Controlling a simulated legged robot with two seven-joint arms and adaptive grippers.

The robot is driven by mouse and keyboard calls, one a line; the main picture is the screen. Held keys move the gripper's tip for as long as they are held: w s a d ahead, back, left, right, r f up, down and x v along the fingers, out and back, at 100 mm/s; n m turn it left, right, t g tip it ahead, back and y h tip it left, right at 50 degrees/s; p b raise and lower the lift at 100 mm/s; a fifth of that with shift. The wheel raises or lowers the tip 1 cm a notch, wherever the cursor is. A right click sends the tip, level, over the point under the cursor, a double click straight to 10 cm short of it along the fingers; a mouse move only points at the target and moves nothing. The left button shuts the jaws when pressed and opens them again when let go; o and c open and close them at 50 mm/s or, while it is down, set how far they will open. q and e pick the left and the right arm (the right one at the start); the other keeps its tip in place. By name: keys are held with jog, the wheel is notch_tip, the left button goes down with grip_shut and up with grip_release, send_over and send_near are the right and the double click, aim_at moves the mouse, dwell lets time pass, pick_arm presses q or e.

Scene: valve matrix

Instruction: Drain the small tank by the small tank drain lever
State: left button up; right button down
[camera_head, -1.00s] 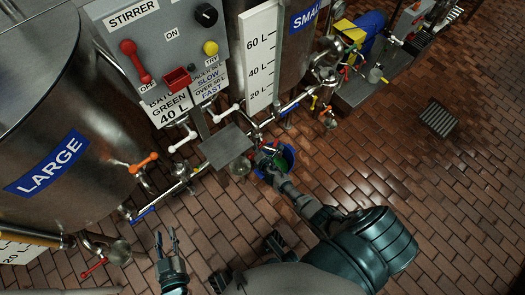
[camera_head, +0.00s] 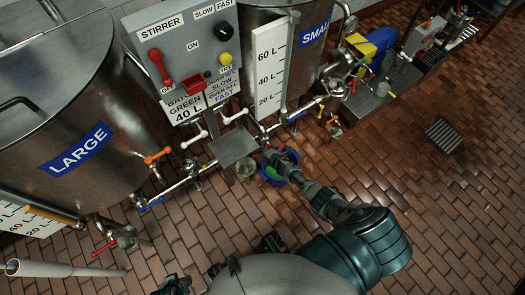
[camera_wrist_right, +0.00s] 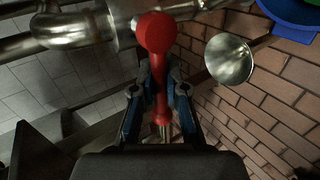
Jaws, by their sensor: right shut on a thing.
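The small tank (camera_head: 260,27) is a steel vessel at the top centre of the head view, with a blue "SMALL" label and a white level scale. My right gripper (camera_head: 262,153) reaches to the pipework below it, beside a blue bucket. In the right wrist view, the right gripper (camera_wrist_right: 160,90) is shut on a red lever (camera_wrist_right: 157,38) with a round knob end, its fingers on both sides of the handle. I cannot read a label on this lever. My left gripper (camera_head: 172,286) is at the bottom edge of the head view, largely cut off.
The large tank (camera_head: 50,110) stands at left. A grey stirrer control box (camera_head: 185,55) stands between the tanks. A grey plate (camera_head: 233,147) and a steel funnel shape (camera_wrist_right: 229,59) are close to the right gripper. The blue bucket (camera_head: 270,179) is beside it. Brick floor at right is mostly clear.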

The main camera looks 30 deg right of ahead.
jog(key=shift+s+d+f, duration=0.1)
jog(key=shift+d, duration=0.05)
jog(key=c, duration=1.2)
grip_release()
jog(key=shift+c, duration=0.2)
jog(key=shift+o, duration=0.3)
jog(key=shift+s+d+r, duration=0.15)
jog(key=shift+d+r, duration=0.05)
jog(key=shift+r, duration=0.05)
jog(key=v, duration=1.1)
jog(key=shift+s+a, duration=0.2)
